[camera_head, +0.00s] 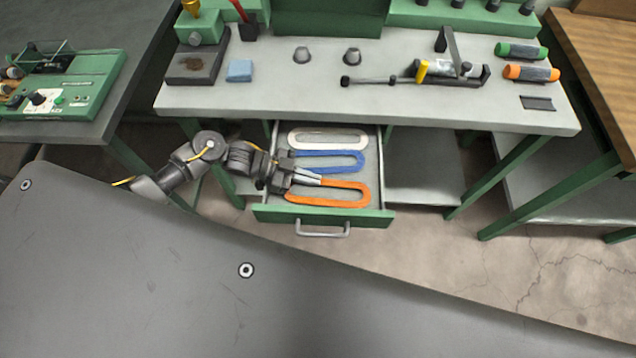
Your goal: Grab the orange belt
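The orange belt (345,203) is a long flat loop lying in the open drawer (378,212), nearest the drawer front. A blue belt (352,168) and a white belt (350,146) lie behind it. My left gripper (319,178) reaches into the drawer from the left. Its two fingertips are at the back strand of the orange belt and cover part of its left half. A narrow gap shows between the fingers, but whether they are closed on the belt is unclear. My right gripper is not in view.
The drawer hangs under a grey workbench (290,95) holding a blue block (240,70), two grey cones and orange and green rollers. A handle (323,230) is on the drawer front. A large dark grey surface fills the foreground. A wooden-topped table stands at right.

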